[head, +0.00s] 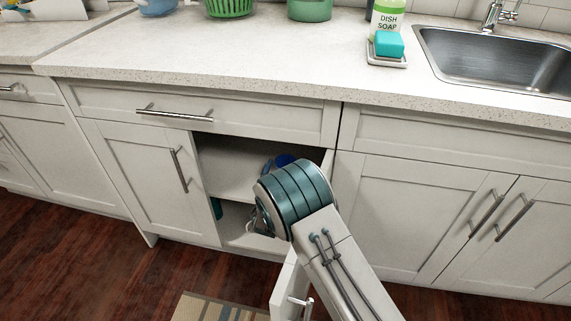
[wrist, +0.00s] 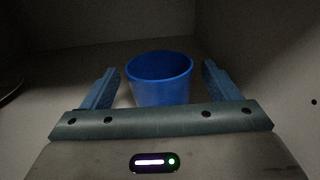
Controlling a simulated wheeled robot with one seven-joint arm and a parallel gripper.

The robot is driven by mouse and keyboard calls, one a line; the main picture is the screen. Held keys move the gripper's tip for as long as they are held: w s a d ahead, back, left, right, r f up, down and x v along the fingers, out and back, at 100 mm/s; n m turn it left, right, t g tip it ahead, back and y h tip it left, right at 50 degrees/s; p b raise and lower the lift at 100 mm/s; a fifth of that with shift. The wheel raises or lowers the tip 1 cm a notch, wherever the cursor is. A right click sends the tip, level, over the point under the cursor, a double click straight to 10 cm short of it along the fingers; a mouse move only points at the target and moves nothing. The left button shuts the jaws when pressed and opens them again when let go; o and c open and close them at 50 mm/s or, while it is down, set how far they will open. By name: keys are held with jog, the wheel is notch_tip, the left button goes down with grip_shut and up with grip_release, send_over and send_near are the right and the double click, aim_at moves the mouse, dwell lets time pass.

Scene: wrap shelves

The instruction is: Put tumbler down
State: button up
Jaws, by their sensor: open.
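A blue tumbler (wrist: 160,84) stands upright on a pale shelf inside the cabinet, in the wrist view. My gripper (wrist: 160,85) is open, with one blue finger on each side of the tumbler and a gap showing at both sides. In the head view a bit of blue (head: 285,160) shows inside the open cabinet, mostly hidden behind my arm. My gripper is hidden there too.
The cabinet has an upper shelf (head: 228,165) and a lower space. Its open door (head: 290,285) stands low beside my arm. The counter (head: 220,50) above holds a green basket (head: 229,7), dish soap (head: 388,18) and a teal sponge (head: 389,44).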

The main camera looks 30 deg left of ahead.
jog(key=p+v, duration=0.1)
jog(key=v, duration=0.9)
jog(key=shift+p, duration=0.35)
jog(key=shift+r, duration=0.1)
